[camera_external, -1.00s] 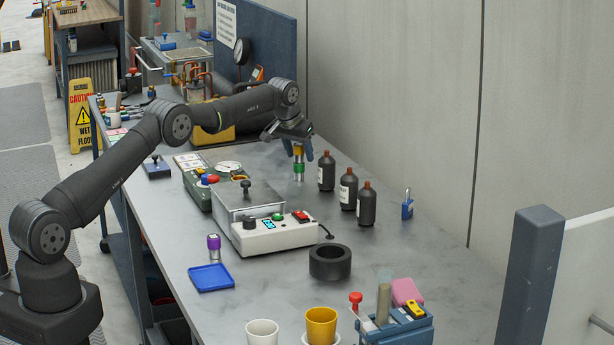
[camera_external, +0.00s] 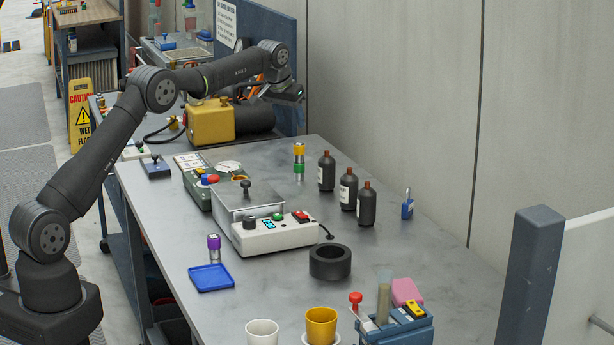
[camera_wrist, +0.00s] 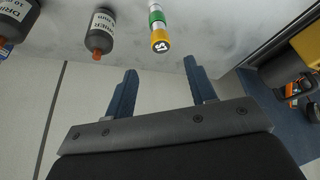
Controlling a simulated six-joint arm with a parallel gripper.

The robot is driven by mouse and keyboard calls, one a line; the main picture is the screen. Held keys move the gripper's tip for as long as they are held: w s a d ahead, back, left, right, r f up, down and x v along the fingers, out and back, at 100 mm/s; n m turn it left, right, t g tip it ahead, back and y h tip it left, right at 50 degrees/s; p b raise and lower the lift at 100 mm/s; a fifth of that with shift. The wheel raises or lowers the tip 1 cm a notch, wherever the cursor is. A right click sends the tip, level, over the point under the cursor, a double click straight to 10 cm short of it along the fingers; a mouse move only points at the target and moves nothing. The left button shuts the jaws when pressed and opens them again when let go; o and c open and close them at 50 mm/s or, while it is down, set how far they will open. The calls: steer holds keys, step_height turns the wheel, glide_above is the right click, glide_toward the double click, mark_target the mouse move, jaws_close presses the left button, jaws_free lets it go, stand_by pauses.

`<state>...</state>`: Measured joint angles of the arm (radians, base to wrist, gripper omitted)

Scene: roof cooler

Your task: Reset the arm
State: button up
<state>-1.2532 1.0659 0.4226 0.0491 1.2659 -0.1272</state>
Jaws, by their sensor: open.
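My gripper (camera_wrist: 160,88) is open and empty in the wrist view, its two blue fingers spread apart. In the external view my gripper (camera_external: 289,92) is raised at the back of the bench, near the blue panel, and its fingers are hard to make out. A small cylinder with yellow, green and silver bands (camera_external: 299,162) stands upright on the bench, apart from my gripper. It also shows in the wrist view (camera_wrist: 157,28), beyond the fingers.
Dark bottles with labels (camera_external: 326,172) stand right of the banded cylinder. A white control box (camera_external: 272,238), a black ring (camera_external: 330,262), a blue tray (camera_external: 211,278) and cups (camera_external: 321,326) are nearer the front. A yellow pump (camera_external: 210,122) sits under my arm. The wall (camera_external: 400,90) borders the bench.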

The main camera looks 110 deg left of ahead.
mark_target(299, 144)
steer(key=x, duration=1.2)
steer(key=shift+r, duration=1.25)
steer(key=shift+f, duration=0.1)
